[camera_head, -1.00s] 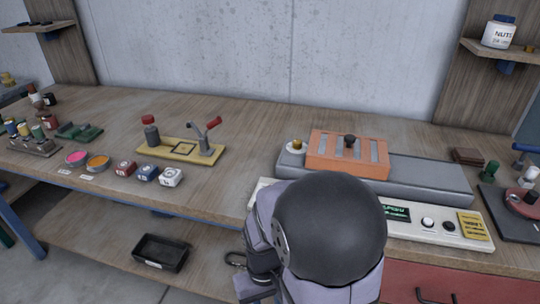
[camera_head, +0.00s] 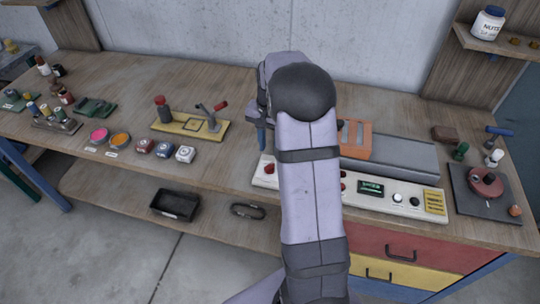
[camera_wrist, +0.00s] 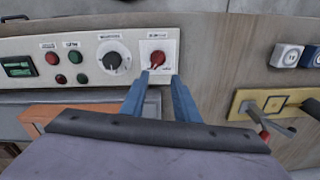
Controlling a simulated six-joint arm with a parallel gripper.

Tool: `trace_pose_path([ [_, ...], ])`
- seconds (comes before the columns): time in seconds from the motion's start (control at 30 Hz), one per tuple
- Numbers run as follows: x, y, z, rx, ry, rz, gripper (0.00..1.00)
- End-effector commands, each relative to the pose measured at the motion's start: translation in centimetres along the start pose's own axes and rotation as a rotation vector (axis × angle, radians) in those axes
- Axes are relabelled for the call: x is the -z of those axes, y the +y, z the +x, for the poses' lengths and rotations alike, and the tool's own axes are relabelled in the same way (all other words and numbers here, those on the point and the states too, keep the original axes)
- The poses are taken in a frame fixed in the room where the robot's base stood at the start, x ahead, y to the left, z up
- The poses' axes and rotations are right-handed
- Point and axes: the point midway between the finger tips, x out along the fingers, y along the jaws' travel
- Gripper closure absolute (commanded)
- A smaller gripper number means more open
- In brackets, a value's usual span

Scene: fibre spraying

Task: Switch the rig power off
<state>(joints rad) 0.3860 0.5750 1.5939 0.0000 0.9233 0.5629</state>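The white control panel (camera_head: 386,205) runs along the front of the bench, partly hidden by my arm in the head view. In the wrist view the panel (camera_wrist: 85,45) shows a red rotary switch (camera_wrist: 157,57) on a white plate at its end, with lettering too small to read. My gripper (camera_wrist: 159,80) has two blue fingers, apart with nothing between them. Their tips lie just below the red switch in that picture; whether they touch it, I cannot tell. In the head view a blue finger (camera_head: 261,138) shows just behind the panel's left end.
Beside the switch are a dark dial (camera_wrist: 113,61), small red and green buttons and a green display (camera_wrist: 18,67). An orange slotted block (camera_head: 356,138) on a grey base stands behind the panel. A yellow fixture (camera_head: 190,124) with a red-handled lever stands to the left.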

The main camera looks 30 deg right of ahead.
Motion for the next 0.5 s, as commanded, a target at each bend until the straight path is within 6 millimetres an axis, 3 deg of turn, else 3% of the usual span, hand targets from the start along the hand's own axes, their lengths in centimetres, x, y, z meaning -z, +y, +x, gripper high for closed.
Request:
trace_pose_path([
  [0.2,-0.6,0.3,-0.7,-0.028,-0.032,0.321,0.72],
  [0.5,-0.8,0.4,-0.7,-0.036,-0.035,0.451,0.72],
])
